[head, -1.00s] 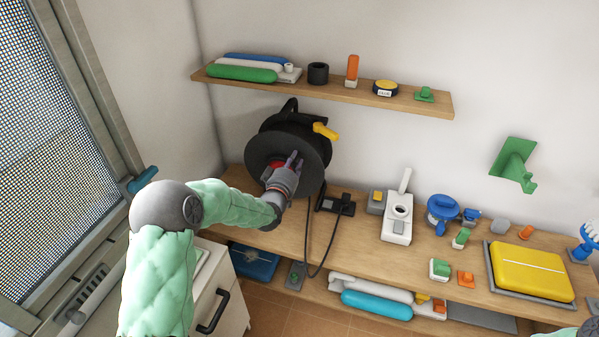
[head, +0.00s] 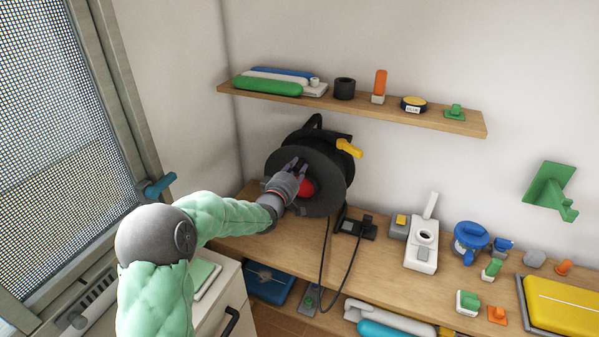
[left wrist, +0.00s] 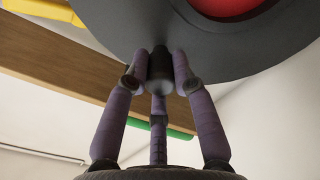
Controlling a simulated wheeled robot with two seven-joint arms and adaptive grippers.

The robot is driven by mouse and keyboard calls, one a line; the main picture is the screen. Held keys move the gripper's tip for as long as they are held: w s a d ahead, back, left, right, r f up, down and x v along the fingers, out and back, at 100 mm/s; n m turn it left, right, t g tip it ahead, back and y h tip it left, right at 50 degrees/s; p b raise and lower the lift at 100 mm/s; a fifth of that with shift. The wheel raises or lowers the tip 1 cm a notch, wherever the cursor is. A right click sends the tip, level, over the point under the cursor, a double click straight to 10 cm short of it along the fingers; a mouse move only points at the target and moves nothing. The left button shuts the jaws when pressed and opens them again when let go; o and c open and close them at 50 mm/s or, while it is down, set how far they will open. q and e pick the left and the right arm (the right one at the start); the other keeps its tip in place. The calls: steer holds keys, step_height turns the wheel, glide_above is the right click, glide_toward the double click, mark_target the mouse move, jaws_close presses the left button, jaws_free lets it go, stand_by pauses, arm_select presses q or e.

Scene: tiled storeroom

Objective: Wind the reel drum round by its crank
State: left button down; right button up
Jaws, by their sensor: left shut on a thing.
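The black reel drum (head: 325,165) stands on the wooden worktop against the wall, with a red hub (head: 306,187) at its middle. It also shows in the left wrist view (left wrist: 262,48). My left gripper (head: 297,168) is at the drum's face, up and left of the hub. In the left wrist view its purple fingers close around the dark crank knob (left wrist: 159,82), which sticks out from the disc. In the head view the fingers mostly hide the knob. A yellow part (head: 349,148) sits at the drum's upper right. My right gripper is not in view.
A wooden shelf (head: 355,106) with bottles and small items hangs above the reel. A black cable (head: 323,262) hangs from the worktop beside a black plug block (head: 357,226). A white device (head: 422,247) and several small objects stand to the right.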

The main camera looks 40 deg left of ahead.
arm_select(q)
steer(key=shift+a+r, duration=0.15)
steer(key=shift+a, duration=0.1)
steer(key=c, duration=1)
jaws_free()
steer(key=shift+a, duration=0.1)
steer(key=shift+c, duration=0.2)
steer(key=shift+s, duration=0.15)
steer(key=v, duration=1.2)
